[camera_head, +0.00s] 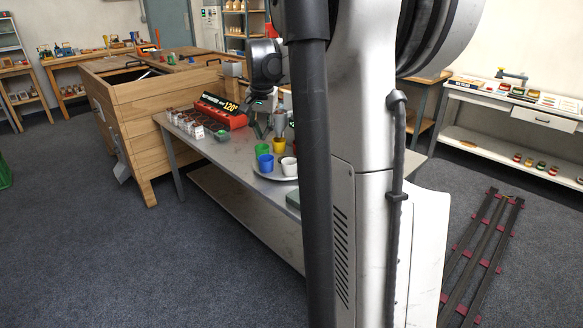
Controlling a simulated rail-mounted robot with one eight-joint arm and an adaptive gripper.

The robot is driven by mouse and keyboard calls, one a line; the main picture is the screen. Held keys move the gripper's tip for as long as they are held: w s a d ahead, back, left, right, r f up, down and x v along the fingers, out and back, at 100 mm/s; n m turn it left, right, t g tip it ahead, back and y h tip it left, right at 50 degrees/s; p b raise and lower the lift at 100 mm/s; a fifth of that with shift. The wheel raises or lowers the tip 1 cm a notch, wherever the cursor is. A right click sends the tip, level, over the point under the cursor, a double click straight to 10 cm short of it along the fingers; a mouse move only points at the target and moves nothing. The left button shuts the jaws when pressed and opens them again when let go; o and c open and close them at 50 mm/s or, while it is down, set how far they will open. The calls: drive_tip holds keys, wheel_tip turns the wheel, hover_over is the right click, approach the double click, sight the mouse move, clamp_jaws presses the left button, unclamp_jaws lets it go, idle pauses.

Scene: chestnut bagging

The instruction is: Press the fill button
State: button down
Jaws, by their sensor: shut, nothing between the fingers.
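No fill button can be made out in this view. A red and black box (221,110) with a lit "120" sign stands on the grey table (225,152). My gripper (259,131) hangs over the table just right of this box, pointing down. It is shut and holds nothing that I can see. A small grey metal piece (280,122) shows beside the fingers. My own arm and column hide much of the table's right part.
A round tray with a blue cup (266,163), a green cup (262,149), a yellow cup (278,145) and a white cup (289,166) lies in front of my gripper. Several small jars (185,122) stand left of the box. A wooden bench (130,120) stands behind.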

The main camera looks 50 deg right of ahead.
drive_tip(key=s+d+f+m, duration=0.2)
drive_tip(key=d+f, duration=0.2)
drive_tip(key=d, duration=0.6)
drive_tip(key=s+d+f+m+g+y+p, duration=0.1)
drive_tip(key=d+f, duration=0.3)
drive_tip(key=d, duration=0.5)
drive_tip(key=s+d+f+m+g, duration=0.1)
drive_tip(key=s+d+f+m, duration=0.2)
drive_tip(key=d, duration=0.7)
wheel_tip(320, 180, down, 2)
drive_tip(key=shift+d+f+m+p, duration=0.1)
drive_tip(key=shift+d+m+p, duration=0.2)
drive_tip(key=shift+d+m, duration=0.1)
wheel_tip(320, 180, down, 14)
drive_tip(key=shift+w+a, duration=0.1)
drive_tip(key=shift+a, duration=0.05)
drive_tip(key=shift+f, duration=0.1)
drive_tip(key=shift+f+b, duration=0.8)
drive_tip(key=shift+b, duration=0.15)
drive_tip(key=shift+a+r, duration=0.1)
drive_tip(key=shift+r, duration=0.05)
wheel_tip(320, 180, up, 14)
drive_tip(key=p, duration=0.1)
